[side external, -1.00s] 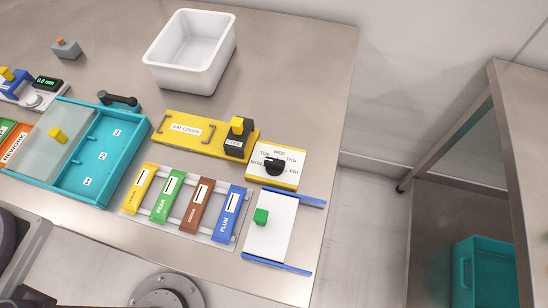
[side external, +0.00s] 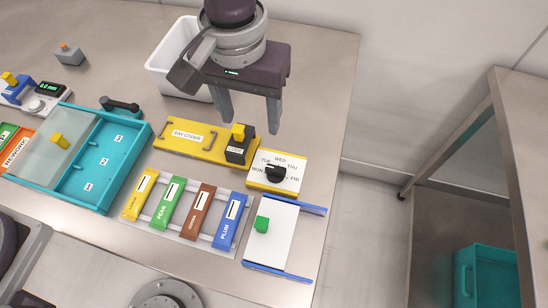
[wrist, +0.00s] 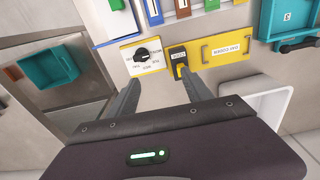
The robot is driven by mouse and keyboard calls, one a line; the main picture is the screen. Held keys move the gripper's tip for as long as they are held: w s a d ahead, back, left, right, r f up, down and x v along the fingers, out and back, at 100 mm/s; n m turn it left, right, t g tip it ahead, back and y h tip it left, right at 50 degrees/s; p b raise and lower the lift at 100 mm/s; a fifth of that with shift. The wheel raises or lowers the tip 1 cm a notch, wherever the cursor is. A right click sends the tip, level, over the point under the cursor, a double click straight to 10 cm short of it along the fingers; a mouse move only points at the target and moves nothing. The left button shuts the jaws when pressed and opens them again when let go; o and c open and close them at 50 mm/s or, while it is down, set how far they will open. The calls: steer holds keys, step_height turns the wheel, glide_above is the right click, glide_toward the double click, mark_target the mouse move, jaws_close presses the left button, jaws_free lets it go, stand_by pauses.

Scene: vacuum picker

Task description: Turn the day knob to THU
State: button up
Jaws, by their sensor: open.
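The day knob (side external: 276,173) is a black knob on a white dial plate (side external: 263,183) with a yellow front edge. The plate is printed MON, TUE, WED, THU and FRI in an arc. Which day the knob points to is too small to tell. My gripper (side external: 248,123) is open and empty, with its fingers pointing down, above and behind the dial near the yellow day coder. In the wrist view the knob (wrist: 142,55) lies beyond the fingertips, which are apart from it.
The yellow DAY CODER plate (side external: 178,143) and its dark block with a yellow top (side external: 238,146) stand left of the dial. Coloured labelled strips (side external: 187,209) and a white board with a green block (side external: 262,224) lie in front. A white bin (side external: 160,62) is behind.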

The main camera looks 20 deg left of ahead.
glide_above(275, 170)
steer(key=shift+g, duration=0.4)
step_height(275, 170, down, 5)
step_height(275, 170, down, 7)
steer(key=shift+f, duration=0.1)
jaws_close()
